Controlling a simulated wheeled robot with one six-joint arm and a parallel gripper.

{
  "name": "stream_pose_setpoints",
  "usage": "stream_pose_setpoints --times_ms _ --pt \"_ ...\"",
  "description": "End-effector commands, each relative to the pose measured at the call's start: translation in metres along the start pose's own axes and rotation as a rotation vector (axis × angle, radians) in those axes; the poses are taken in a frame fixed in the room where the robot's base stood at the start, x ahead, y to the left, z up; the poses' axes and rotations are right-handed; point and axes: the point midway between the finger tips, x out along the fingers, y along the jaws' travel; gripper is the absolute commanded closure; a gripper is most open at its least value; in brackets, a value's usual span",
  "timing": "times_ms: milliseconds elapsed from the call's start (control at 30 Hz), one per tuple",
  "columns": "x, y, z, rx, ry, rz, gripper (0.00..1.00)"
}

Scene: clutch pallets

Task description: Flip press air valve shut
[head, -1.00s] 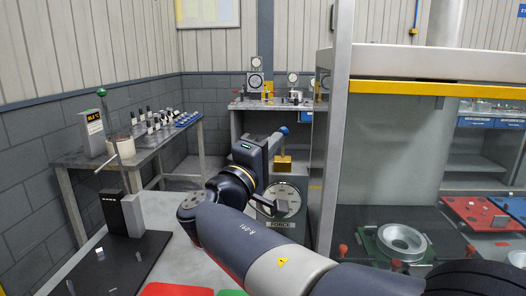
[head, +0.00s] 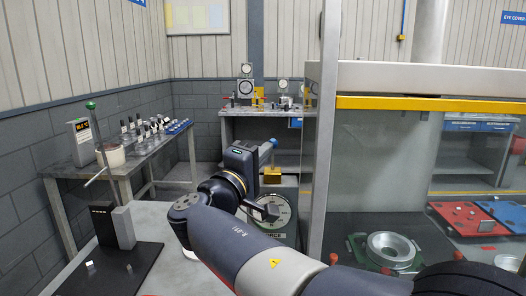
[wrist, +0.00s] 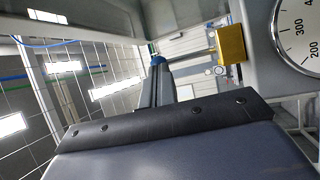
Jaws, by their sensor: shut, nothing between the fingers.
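The press air valve shows as a brass-yellow block (head: 272,175) above the round force gauge, with a blue knob (head: 272,142) over it. In the wrist view, a thin rod joins the yellow block (wrist: 231,43) to the blue end (wrist: 160,60). In the head view the lever stands roughly upright. My gripper (wrist: 155,84) is shut and empty. Its fingers overlap the blue end in the wrist view, so I cannot tell whether they touch it. In the head view my wrist covers part of the area left of the valve.
The gauge dial (head: 270,212) is just below the valve. A glass-sided enclosure with a grey post (head: 326,150) stands close on the right. A side table (head: 85,166) with instruments is at the left, and a bench (head: 262,112) stands behind.

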Motion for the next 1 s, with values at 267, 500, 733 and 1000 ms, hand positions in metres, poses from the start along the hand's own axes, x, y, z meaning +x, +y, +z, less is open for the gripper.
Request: stream_pose_setpoints --times_ms 267,500,733,1000 --pt "0.011 0.013 -0.005 -0.056 -0.001 -0.116 1.00" --pt "0.023 0.018 -0.011 -0.138 -0.001 -0.271 1.00" --pt "0.033 0.018 -0.016 -0.202 -0.001 -0.398 1.00" --pt "0.040 0.015 -0.020 -0.254 -0.001 -0.502 1.00"
